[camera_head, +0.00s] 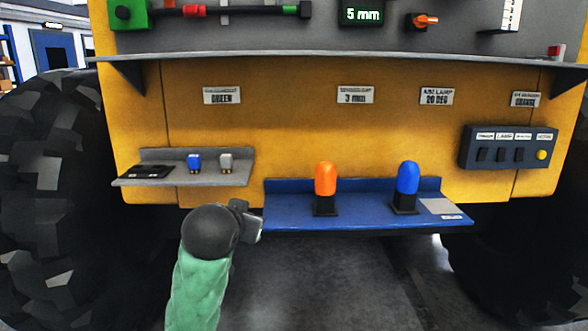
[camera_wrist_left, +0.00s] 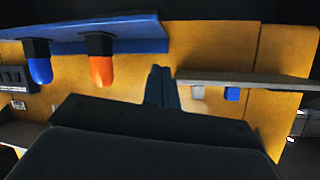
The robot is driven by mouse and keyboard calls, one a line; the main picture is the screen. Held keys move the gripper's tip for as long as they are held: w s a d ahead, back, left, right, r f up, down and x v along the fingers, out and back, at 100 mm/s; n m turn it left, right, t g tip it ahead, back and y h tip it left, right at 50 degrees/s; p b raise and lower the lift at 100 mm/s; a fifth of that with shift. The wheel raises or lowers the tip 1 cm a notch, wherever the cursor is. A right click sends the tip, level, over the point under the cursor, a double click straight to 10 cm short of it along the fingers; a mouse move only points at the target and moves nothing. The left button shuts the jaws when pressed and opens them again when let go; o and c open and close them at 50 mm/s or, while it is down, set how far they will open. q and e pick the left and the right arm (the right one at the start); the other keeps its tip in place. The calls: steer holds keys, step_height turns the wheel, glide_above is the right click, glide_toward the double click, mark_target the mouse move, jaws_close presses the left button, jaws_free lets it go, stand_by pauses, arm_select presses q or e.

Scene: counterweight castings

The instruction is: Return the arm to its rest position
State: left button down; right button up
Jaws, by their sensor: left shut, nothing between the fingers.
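My left arm, in a green sleeve, comes up from the bottom of the head view. Its left gripper (camera_head: 252,222) is in front of the yellow machine, near the left end of the blue shelf (camera_head: 360,218). In the left wrist view the gripper's fingers (camera_wrist_left: 161,85) are together with nothing between them. That view is upside down. I cannot tell from these views whether the gripper touches the shelf. My right gripper is in neither view.
An orange lamp (camera_head: 325,182) and a blue lamp (camera_head: 407,180) stand on the blue shelf. A grey shelf (camera_head: 190,172) at left holds a small blue piece (camera_head: 194,163) and a grey piece (camera_head: 226,163). A switch box (camera_head: 508,147) is at right. Large tyres (camera_head: 45,190) flank the machine.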

arm_select(q)
steer(key=s+a+f+g, duration=0.1)
steer(key=s+f+g, duration=0.1)
steer(key=s+f, duration=0.6)
steer(key=s+a+f+n+g, duration=0.1)
steer(key=s+a+f+g, duration=0.15)
steer(key=f, duration=1.05)
steer(key=s+a+f+g, duration=0.1)
steer(key=s+f+g, duration=0.1)
steer(key=s+f, duration=0.6)
steer(key=s+f+g, duration=0.5)
steer(key=s+f, duration=1.4)
steer(key=s, duration=0.2)
steer(key=shift+n, duration=0.4)
